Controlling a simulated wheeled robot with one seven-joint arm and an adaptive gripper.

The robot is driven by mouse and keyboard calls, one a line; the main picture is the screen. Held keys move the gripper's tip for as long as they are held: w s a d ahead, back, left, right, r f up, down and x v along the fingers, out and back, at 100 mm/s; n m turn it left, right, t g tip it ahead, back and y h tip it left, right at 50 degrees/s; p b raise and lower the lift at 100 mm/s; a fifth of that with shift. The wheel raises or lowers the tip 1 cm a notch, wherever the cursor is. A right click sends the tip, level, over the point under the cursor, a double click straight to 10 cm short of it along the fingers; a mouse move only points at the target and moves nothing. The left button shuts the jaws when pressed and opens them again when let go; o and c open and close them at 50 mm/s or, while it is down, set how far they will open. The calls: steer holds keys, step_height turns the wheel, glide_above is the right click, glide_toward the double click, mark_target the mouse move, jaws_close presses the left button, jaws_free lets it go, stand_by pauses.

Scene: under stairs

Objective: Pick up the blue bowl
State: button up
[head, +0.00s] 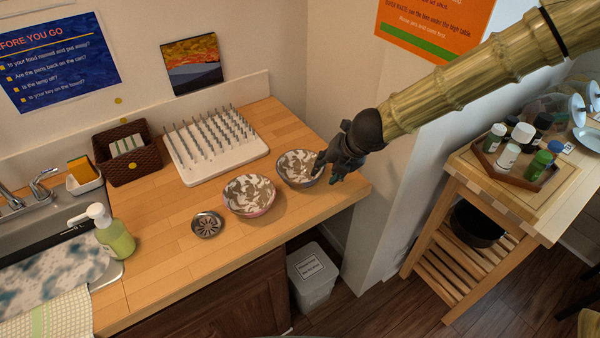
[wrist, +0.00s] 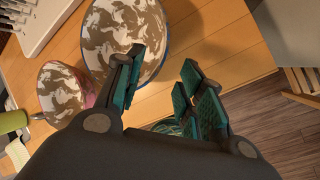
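The blue bowl (head: 297,167) is upright on the wooden counter near its right end, with a brown-and-white patterned inside. In the wrist view the blue bowl (wrist: 112,30) shows a thin blue outer edge at the upper left. My gripper (head: 326,174) is at the bowl's right side in the head view. In the wrist view my gripper (wrist: 160,65) is open, with one finger overlapping the bowl's inside and the other out past its rim. A gap shows between the fingers. Whether either finger touches the bowl I cannot tell.
A similar pink bowl (head: 250,194) sits close at the left, beside a sink strainer (head: 207,225). A white spiked drying rack (head: 215,146) stands behind. The wall (head: 375,200) and the counter's right edge are close to my gripper. A wooden cart (head: 500,197) is at right.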

mark_target(322, 170)
steer(key=shift+w+a+f+p, duration=0.4)
steer(key=shift+w+f, duration=0.2)
steer(key=shift+f, duration=0.15)
steer(key=shift+w+a+f+p, duration=0.3)
steer(key=shift+w+f+p, duration=0.1)
steer(key=shift+w+f, duration=0.3)
steer(key=shift+w+a+f, duration=0.15)
steer(key=shift+a+f, duration=0.05)
steer(key=shift+f, duration=0.5)
jaws_close()
